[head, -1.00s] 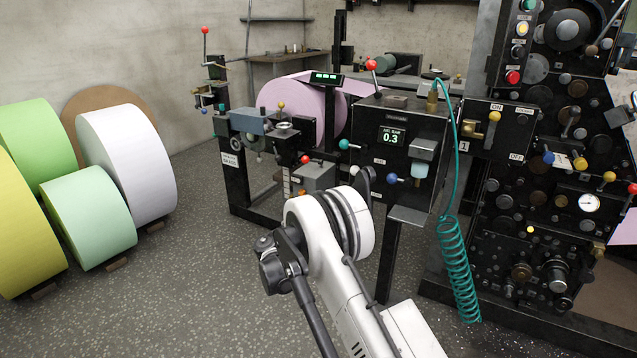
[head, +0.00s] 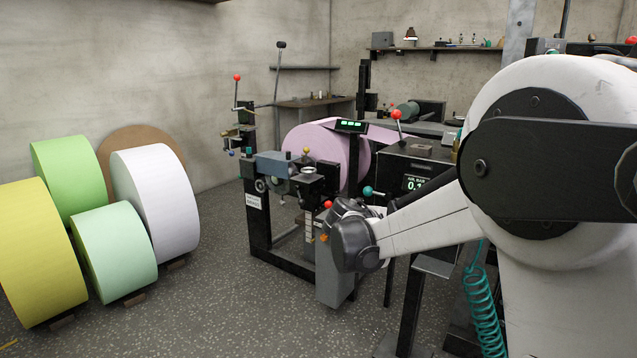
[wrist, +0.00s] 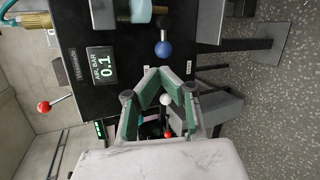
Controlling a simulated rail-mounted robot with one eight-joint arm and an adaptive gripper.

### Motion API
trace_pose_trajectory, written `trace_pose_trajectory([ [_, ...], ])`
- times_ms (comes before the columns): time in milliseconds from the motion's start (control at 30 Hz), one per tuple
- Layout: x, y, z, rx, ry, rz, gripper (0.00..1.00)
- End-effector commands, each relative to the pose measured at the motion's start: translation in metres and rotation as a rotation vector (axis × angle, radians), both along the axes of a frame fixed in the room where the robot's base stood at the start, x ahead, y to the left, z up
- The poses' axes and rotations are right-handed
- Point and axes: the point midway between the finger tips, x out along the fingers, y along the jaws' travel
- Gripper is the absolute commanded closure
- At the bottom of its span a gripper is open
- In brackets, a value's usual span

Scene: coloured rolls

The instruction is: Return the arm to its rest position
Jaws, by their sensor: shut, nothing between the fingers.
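My arm is in the head view, its large white joint (head: 560,150) close at the right and its dark wrist end (head: 356,238) in front of the machine stand. The gripper's fingers are not clearly visible there. In the wrist view my gripper (wrist: 165,71) is shut and empty, its grey-green fingers meeting at the tips. It is in front of the black control box (wrist: 78,62), whose display (wrist: 102,66) reads 0.1. A blue knob (wrist: 164,49) shows just beyond the fingertips; I cannot tell whether they touch. A white knob (wrist: 165,99) shows between the finger linkages.
A pink roll (head: 312,150) is mounted on the machine. Yellow (head: 35,255), green (head: 68,175), mint (head: 115,250) and white (head: 155,200) rolls stand at the left. A red-knobbed lever (head: 397,115) rises above the box. A teal coiled hose (head: 484,310) hangs at the right. Floor between is clear.

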Motion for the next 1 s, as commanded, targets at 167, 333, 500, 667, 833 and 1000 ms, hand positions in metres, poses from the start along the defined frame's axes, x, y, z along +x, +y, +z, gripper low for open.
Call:
trace_pose_trajectory([
  [167, -0.048, -0.017, 0.018, 0.161, -0.014, -0.036, 1.0],
  [333, -0.095, -0.026, 0.028, 0.314, -0.031, -0.075, 1.0],
  [500, -0.144, -0.032, 0.034, 0.469, -0.05, -0.119, 1.0],
  [667, -0.192, -0.033, 0.035, 0.613, -0.07, -0.163, 1.0],
  [833, -0.242, -0.03, 0.031, 0.767, -0.094, -0.217, 1.0],
  [1000, -0.291, -0.024, 0.024, 0.92, -0.12, -0.273, 1.0],
])
